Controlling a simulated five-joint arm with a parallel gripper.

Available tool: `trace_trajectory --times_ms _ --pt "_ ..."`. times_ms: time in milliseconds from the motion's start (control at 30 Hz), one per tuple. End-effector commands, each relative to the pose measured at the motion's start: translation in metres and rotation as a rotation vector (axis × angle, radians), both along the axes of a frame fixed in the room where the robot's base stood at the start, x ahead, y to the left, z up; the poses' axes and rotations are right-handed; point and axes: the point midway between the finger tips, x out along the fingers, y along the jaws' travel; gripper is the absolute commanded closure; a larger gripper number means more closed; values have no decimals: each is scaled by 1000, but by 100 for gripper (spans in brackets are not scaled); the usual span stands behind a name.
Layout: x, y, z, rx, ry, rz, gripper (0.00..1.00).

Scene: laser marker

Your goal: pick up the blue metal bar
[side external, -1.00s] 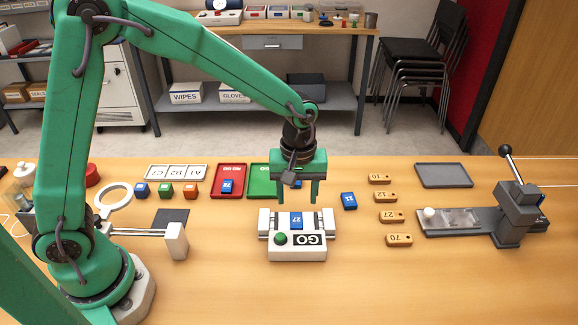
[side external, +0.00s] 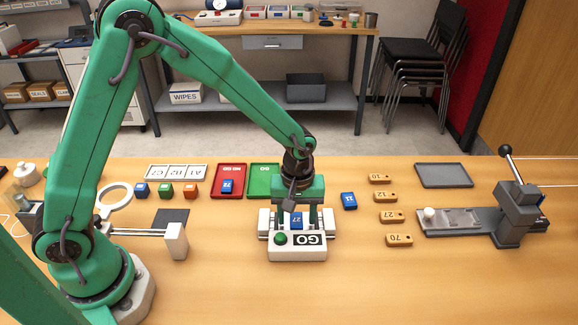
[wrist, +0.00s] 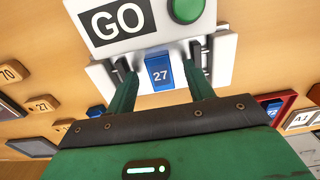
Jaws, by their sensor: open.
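A blue metal bar marked 27 (side external: 297,222) lies in the white GO fixture (side external: 290,253), between its two side jaws. It also shows in the wrist view (wrist: 160,72). My gripper (side external: 298,213) is open and lowered over the bar. In the wrist view its two fingers (wrist: 162,92) stand one on each side of the bar, with gaps between. The lower fingertips are partly hidden behind the fixture in the side view. Another blue bar (side external: 349,201) lies on the table to the right, and one (side external: 227,187) lies in the red tray (side external: 236,170).
A green tray (side external: 263,180) stands behind the fixture. Several wooden tags (side external: 390,216) lie to the right, with a grey lever press (side external: 516,212) beyond them. A ring magnifier (side external: 114,197) and small coloured cubes (side external: 165,189) are at the left. The front table is clear.

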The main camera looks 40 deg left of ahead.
Motion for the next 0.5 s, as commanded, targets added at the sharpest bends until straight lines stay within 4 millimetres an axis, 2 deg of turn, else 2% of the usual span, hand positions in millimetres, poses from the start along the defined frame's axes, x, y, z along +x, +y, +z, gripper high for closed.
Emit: trace_trajectory --times_ms 133,500 --pt "0 0 -7 0 0 0 47" --pt "0 0 -7 0 0 0 47"
